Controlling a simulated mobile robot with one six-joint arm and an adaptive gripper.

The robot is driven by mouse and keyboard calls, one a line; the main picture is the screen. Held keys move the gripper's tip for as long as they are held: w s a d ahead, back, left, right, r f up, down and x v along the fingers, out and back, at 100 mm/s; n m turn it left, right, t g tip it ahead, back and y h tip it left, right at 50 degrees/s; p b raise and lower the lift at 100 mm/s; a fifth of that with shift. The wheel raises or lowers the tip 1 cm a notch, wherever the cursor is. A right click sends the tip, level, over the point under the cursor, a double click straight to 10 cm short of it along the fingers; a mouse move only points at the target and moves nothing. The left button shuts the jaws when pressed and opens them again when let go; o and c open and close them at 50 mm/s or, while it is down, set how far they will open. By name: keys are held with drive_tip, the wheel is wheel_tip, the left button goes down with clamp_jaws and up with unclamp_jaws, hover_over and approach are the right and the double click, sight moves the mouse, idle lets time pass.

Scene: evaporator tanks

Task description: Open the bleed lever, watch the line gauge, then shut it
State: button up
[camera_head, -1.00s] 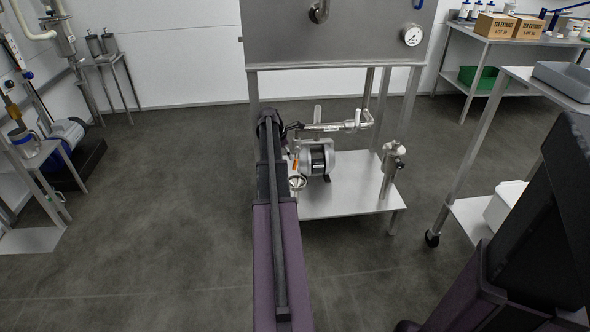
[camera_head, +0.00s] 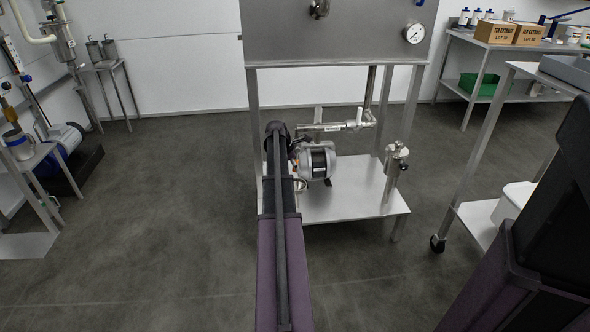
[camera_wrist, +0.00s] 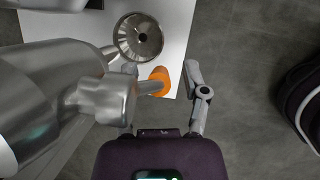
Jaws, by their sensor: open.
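The bleed lever has an orange grip (camera_wrist: 160,80), which shows in the wrist view beside a large steel pipe body. My gripper (camera_wrist: 160,68) is open, with the orange grip between its fingers; I cannot tell whether either finger touches it. The left finger is partly hidden by the metal fitting. In the head view my arm hides my gripper and most of the lever. A white-faced dial gauge (camera_head: 414,33) is on the steel tank front; its reading is too small to tell.
A pump (camera_head: 318,160) and steel piping (camera_head: 335,126) stand on the low steel shelf (camera_head: 355,195) beneath the tank. A round steel cup (camera_wrist: 138,37) is near the lever. A wheeled cart (camera_head: 470,215) stands to the right.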

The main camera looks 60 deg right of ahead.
idle(0.3)
clamp_jaws()
drive_tip(key=shift+w+a, duration=0.1)
drive_tip(key=shift+w, duration=0.05)
